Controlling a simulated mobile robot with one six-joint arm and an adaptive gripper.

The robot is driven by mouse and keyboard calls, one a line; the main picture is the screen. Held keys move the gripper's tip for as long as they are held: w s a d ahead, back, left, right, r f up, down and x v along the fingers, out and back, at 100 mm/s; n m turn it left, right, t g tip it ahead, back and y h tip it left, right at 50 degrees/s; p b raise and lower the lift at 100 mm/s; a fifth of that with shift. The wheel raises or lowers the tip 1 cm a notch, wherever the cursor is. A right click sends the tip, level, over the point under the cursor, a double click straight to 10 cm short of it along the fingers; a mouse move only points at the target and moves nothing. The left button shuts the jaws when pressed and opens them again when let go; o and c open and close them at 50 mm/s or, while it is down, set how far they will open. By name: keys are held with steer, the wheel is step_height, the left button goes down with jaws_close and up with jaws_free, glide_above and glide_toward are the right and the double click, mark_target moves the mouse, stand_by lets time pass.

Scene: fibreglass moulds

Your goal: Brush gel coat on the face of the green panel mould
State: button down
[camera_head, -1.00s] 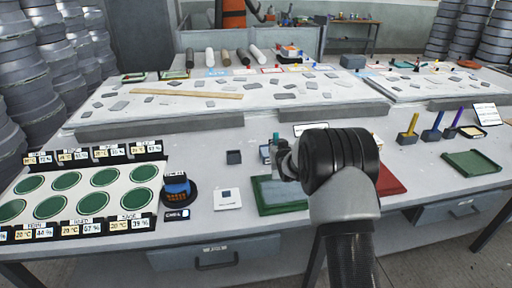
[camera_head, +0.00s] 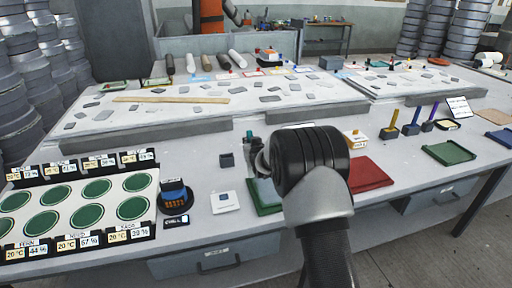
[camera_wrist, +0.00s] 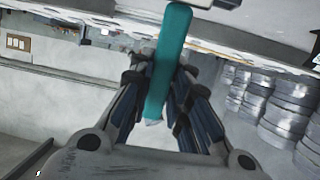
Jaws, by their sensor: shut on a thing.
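My gripper (camera_head: 258,158) is shut on a teal handle (camera_wrist: 170,60), which shows between the fingers in the wrist view. Its teal end (camera_head: 249,136) stands up above the gripper in the head view. I cannot make out any bristles. A green-rimmed panel mould with a grey-green face (camera_head: 264,194) lies on the table below my gripper. My wrist hides its right part, and I cannot tell if anything touches its face. Another green panel or tray (camera_head: 449,153) lies at the right, clear of my arm.
A red panel (camera_head: 369,175) lies just right of my wrist. Upright blue, purple and yellow handles (camera_head: 412,120) stand at the right. A raised grey slab (camera_head: 150,142) lies behind.

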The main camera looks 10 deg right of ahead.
mark_target(251, 131)
steer(key=shift+s+d+r, duration=0.15)
steer(key=shift+d+r, duration=0.05)
steer(key=shift+r, duration=0.2)
steer(key=shift+a+r+p, duration=0.1)
steer(key=shift+r+p, duration=0.3)
steer(key=shift+r, duration=0.35)
steer(key=shift+r+p, duration=0.6)
steer(key=shift+r, duration=0.95)
